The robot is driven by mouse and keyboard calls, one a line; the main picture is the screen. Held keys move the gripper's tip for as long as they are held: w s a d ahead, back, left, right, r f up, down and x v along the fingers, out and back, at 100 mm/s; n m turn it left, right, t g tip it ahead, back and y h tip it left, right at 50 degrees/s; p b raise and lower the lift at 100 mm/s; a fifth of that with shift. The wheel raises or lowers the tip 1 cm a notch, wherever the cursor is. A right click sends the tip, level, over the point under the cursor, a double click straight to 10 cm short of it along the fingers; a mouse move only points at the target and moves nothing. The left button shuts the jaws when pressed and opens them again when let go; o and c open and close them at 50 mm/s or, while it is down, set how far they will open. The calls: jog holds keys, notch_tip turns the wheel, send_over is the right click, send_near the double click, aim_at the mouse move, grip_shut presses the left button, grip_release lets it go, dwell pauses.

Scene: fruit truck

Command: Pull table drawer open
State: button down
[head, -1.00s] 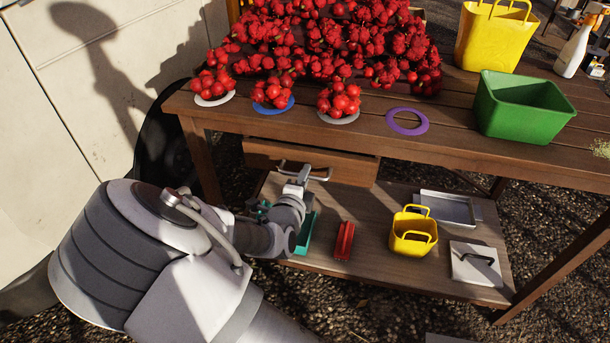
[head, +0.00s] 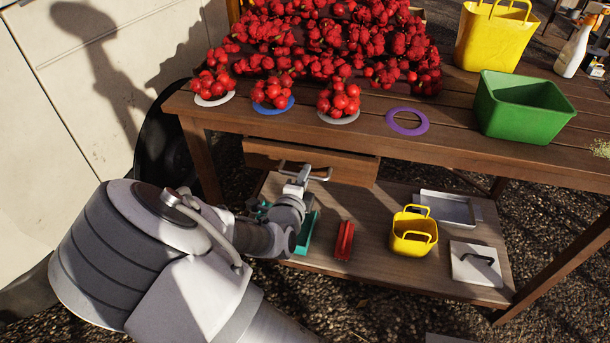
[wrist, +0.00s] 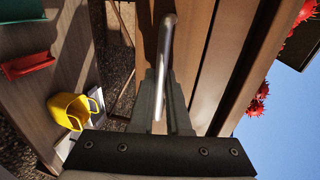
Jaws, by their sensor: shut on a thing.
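The wooden table drawer (head: 340,163) sits under the tabletop at the front of the table. Its front stands slightly forward of the table's edge in the head view; how far it is open is hard to tell. A metal bar handle (head: 318,178) is on its front. My gripper (head: 300,178) is at the handle, left of its middle. In the wrist view the handle (wrist: 167,50) runs between the two fingers of my gripper (wrist: 160,95), which are closed around it. The drawer front (wrist: 190,50) fills the area behind the handle.
The tabletop (head: 450,138) carries red fruit (head: 330,40), a green bin (head: 525,108), a yellow bag (head: 492,35) and a purple ring (head: 408,121). The lower shelf (head: 375,245) holds a red item (head: 344,240), a yellow basket (head: 412,232), and a metal tray (head: 450,208).

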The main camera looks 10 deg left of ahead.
jog(key=shift+r, duration=0.1)
jog(key=f+p+v, duration=0.2)
jog(key=p+v, duration=0.4)
jog(key=v, duration=0.4)
jog(key=s+f+p+v, duration=0.1)
jog(key=p+v, duration=0.4)
jog(key=v, duration=0.5)
jog(key=shift+f+p, duration=0.4)
jog(key=shift+f, duration=0.25)
jog(key=shift+w, duration=0.15)
jog(key=c, duration=0.9)
grip_release()
